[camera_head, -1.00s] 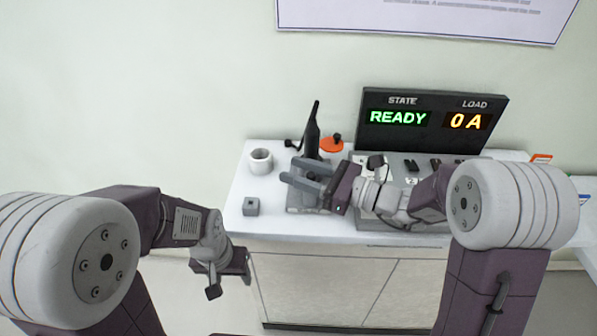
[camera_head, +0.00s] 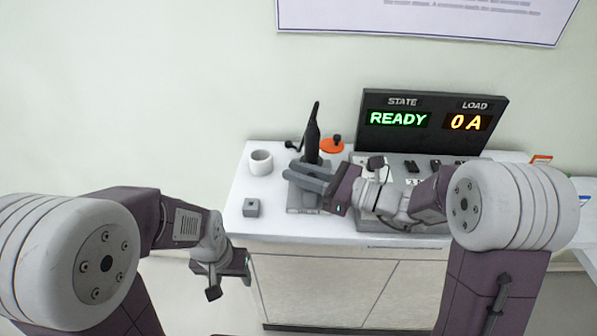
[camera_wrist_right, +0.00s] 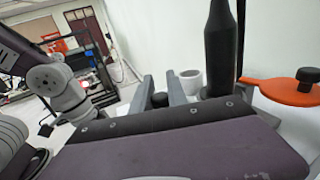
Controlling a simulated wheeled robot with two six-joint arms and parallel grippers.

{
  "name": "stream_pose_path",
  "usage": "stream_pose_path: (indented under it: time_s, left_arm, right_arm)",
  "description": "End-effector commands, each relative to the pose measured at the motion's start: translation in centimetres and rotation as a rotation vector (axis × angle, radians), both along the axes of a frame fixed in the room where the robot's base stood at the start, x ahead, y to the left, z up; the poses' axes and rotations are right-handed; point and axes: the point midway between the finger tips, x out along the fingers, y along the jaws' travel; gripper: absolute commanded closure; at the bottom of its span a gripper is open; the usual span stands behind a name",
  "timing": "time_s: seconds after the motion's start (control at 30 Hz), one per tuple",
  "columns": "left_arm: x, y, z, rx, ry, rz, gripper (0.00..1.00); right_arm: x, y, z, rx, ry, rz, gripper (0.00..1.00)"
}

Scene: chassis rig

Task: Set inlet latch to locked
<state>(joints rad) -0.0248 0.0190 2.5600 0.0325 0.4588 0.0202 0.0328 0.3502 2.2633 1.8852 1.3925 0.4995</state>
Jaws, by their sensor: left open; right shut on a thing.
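A grey inlet block (camera_head: 300,203) sits at the front of the white bench, with a tall black plug-like body (camera_head: 312,135) upright behind my right gripper; the black body also shows in the right wrist view (camera_wrist_right: 220,52). My right gripper (camera_head: 288,170) lies over the block, its fingers drawn close together. In the right wrist view a small dark knob (camera_wrist_right: 160,100) sits between its fingers and appears gripped; I take it for the inlet latch's knob. The latch's position is hidden by the gripper. My left gripper (camera_head: 232,276) is open and empty, low in front of the bench.
A display (camera_head: 433,120) reads READY and 0 A behind a grey control panel (camera_head: 405,165). The bench's left end has free room.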

Motion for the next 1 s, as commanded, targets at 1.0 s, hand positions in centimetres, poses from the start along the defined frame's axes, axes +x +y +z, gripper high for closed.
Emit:
stream_pose_path:
  time_s: [1.0]
  left_arm:
    - [0.0,0.0,0.3,0.000,0.000,0.000,0.43]
  right_arm:
    - [1.0,0.0,0.1,-0.001,0.001,0.000,1.00]
